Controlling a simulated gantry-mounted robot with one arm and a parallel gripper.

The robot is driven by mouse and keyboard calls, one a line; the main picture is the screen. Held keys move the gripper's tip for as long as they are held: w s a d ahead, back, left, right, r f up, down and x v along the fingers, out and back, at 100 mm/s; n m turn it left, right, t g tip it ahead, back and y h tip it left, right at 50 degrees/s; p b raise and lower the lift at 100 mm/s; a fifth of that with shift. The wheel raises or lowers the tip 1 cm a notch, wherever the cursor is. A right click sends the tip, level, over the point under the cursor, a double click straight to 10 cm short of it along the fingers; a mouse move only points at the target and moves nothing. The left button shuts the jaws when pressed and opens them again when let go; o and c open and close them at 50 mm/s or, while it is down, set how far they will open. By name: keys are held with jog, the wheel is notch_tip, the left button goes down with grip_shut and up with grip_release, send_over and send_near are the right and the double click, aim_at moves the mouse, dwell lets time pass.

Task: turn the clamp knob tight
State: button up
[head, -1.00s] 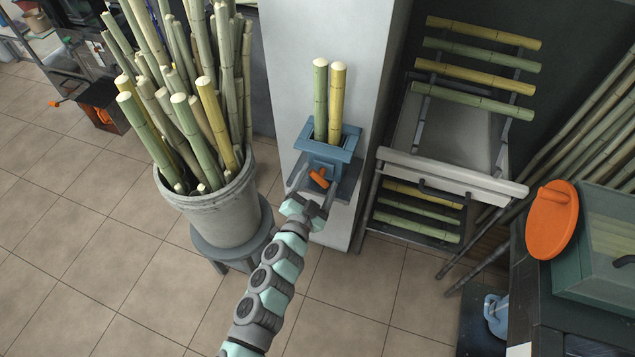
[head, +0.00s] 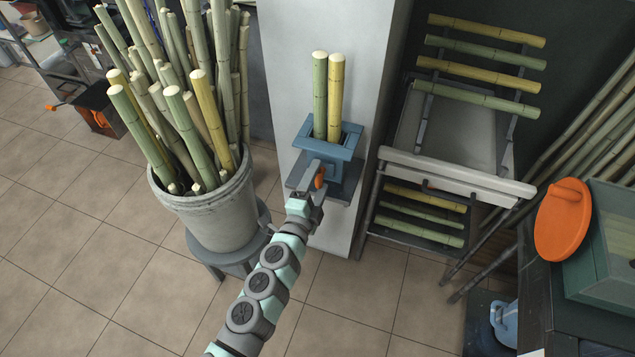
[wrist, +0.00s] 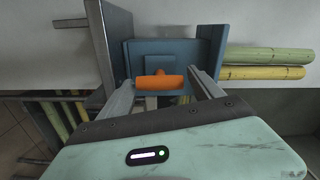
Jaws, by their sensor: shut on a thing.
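The orange clamp knob (head: 320,178) is a short bar on the front of the blue clamp (head: 326,142), which is fixed to a pale column. My gripper (head: 315,181) is at the knob and shut on it. In the wrist view the knob (wrist: 158,82) lies level across the space between the two grey fingers of my gripper (wrist: 160,80), one finger at each end. A green cane (head: 319,95) and a yellow cane (head: 335,97) stand upright side by side in the clamp. How tightly the clamp holds them cannot be seen.
A grey bucket (head: 218,212) full of canes stands on a stool to the left, close to my arm. A rack (head: 460,176) with several canes is on the right. An orange disc (head: 562,220) leans by a green case (head: 612,270) at the far right.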

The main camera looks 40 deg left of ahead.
jog(key=shift+s+f, duration=0.1)
jog(key=shift+f, duration=0.15)
dwell(0.3)
jog(key=o, duration=1.1)
jog(key=shift+o, duration=0.2)
jog(key=shift+s+r, duration=0.1)
jog(key=shift+s, duration=0.05)
jog(key=p+v, duration=0.2)
jog(key=v, duration=0.8)
jog(key=shift+s+d, duration=0.15)
